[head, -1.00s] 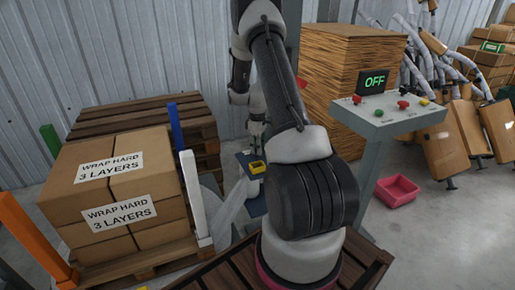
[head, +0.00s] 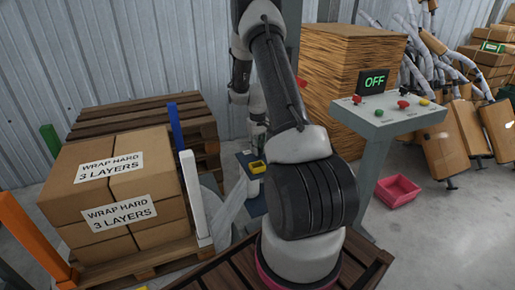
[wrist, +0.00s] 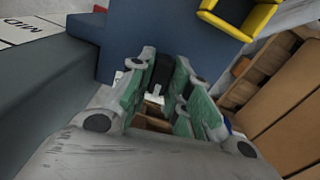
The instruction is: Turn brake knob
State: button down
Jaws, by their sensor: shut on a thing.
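In the wrist view my gripper (wrist: 160,88) has its green-padded fingers closed around a small black part (wrist: 163,72), seemingly the brake knob, in front of a blue panel. The fingers hide much of it, so its angle cannot be told. In the head view my gripper (head: 258,142) is small, pointing down behind my forearm, just above the blue unit (head: 247,160). The knob itself cannot be made out there.
A yellow-rimmed holder (head: 257,167) is close to my gripper. A control stand (head: 385,112) reading OFF is at right. A pink bin (head: 398,190) lies on the floor.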

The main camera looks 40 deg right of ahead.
jog(key=m, duration=1)
dwell(0.6)
jog(key=c, duration=1.3)
grip_release()
notch_tip(320, 180, up, 12)
